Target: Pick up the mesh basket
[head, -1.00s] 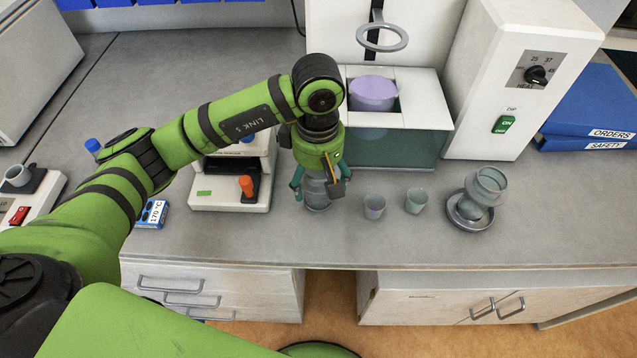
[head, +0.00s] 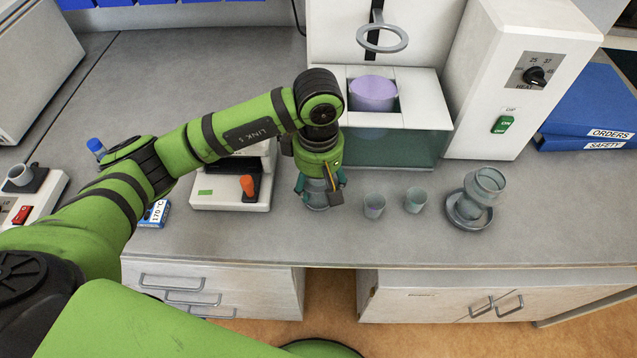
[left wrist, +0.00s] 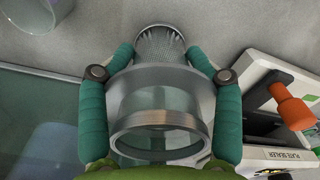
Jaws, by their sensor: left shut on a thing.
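The mesh basket (head: 317,207) is upright at the bench between the white device and the small cups. Its upper part is mostly hidden by the gripper in the head view. In the left wrist view its pale metal rim is near the camera and its fine mesh wall (left wrist: 160,44) shows farther off. My left gripper (head: 320,192) points down over it. Its two teal fingers (left wrist: 161,58) are shut on the basket from both sides. I cannot tell any gap between basket and bench. My right gripper is not in view.
Two small cups (head: 374,206) stand just right of the basket. A glass vessel in a dish (head: 470,213) is farther right. The white device with an orange knob (head: 250,186) is close on the left. A glass-fronted bath (head: 400,150) stands behind. The bench's front edge is near.

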